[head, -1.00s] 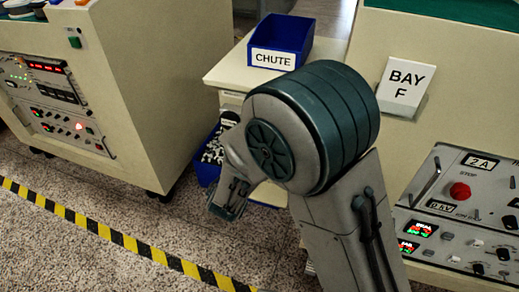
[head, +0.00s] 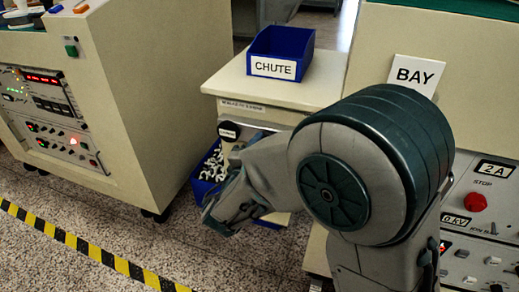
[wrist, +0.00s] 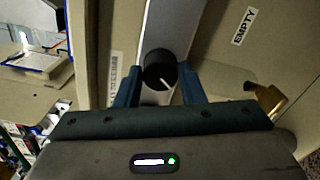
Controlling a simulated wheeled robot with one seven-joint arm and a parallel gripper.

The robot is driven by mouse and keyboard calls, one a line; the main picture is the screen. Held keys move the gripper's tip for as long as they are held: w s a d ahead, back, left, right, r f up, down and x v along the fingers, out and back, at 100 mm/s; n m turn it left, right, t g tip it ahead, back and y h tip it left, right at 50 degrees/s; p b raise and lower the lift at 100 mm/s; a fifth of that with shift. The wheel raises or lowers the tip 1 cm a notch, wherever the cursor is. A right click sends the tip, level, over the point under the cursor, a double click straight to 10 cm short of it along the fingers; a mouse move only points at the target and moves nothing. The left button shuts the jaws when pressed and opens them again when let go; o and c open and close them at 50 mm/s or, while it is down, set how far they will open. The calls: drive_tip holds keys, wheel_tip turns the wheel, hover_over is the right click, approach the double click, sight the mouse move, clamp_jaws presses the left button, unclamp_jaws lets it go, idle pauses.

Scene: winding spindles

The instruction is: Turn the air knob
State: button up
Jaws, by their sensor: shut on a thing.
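A round black knob (wrist: 160,70) with a white pointer line shows in the wrist view, on a pale grey strip of a panel. The pointer slants down and to the right. My gripper (wrist: 159,76) has its two blue-grey fingers on either side of the knob and is shut on it. In the head view my wrist (head: 232,205) is in front of the cream cabinet (head: 270,95). My fingertips and their contact with the knob cannot be made out there. No lettering naming the knob is readable.
A blue CHUTE bin (head: 280,54) stands on the cabinet. A blue bin with pale pieces (head: 213,163) is low beside my wrist. A red stop button (head: 475,202) is on the right panel. An EMPTY label (wrist: 244,26) and a brass-coloured part (wrist: 270,101) lie right of the knob.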

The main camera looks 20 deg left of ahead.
drive_tip(key=o, duration=1)
drive_tip(key=s, duration=0.4)
drive_tip(key=s+p, duration=0.1)
drive_tip(key=s, duration=0.4)
drive_tip(key=s+a+p, duration=0.1)
drive_tip(key=s, duration=0.3)
drive_tip(key=shift+s, duration=0.4)
